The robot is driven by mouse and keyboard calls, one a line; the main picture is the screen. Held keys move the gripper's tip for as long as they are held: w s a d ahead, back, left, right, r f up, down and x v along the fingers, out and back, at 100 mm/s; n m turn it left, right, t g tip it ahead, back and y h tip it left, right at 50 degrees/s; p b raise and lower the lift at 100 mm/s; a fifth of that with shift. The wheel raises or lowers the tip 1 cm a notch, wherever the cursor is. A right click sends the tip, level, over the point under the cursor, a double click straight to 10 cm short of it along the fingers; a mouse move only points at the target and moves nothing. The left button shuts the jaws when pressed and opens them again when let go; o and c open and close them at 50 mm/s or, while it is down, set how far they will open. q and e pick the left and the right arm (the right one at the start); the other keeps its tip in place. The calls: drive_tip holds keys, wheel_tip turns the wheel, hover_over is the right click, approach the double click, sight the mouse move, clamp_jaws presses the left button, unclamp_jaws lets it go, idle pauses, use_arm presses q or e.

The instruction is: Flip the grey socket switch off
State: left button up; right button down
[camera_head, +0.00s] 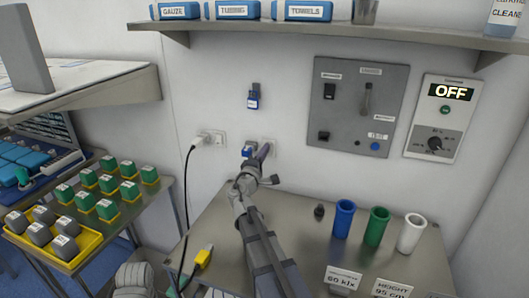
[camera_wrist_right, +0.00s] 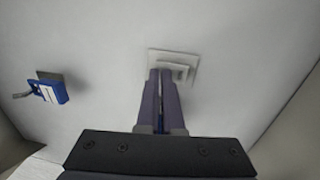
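A pale socket or switch plate (camera_head: 268,142) is on the wall, partly hidden behind my right gripper (camera_head: 264,152) in the head view. In the right wrist view the plate (camera_wrist_right: 158,54) has a raised rocker (camera_wrist_right: 178,72) at its lower right. The right gripper's two fingers (camera_wrist_right: 167,73) are together, with only a thin gap and nothing seen between them. Their tips overlap the rocker's lower edge; I cannot tell whether they touch it. Rocker position is unclear.
A white plug (camera_head: 203,139) sits in a neighbouring wall socket, its black cable hanging down. A blue-tagged wall fitting (camera_wrist_right: 50,90) is left of the plate. A grey panel (camera_head: 342,86) and an OFF display (camera_head: 451,92) are to the right. Blue, green and white cups (camera_head: 411,233) stand below.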

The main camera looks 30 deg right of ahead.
drive_tip(key=r+p+v, duration=0.1)
drive_tip(key=r+v, duration=0.2)
drive_tip(key=v, duration=1)
drive_tip(key=shift+s+a+p, duration=0.35)
drive_tip(key=shift+p, duration=0.05)
drive_tip(key=shift+r, duration=0.1)
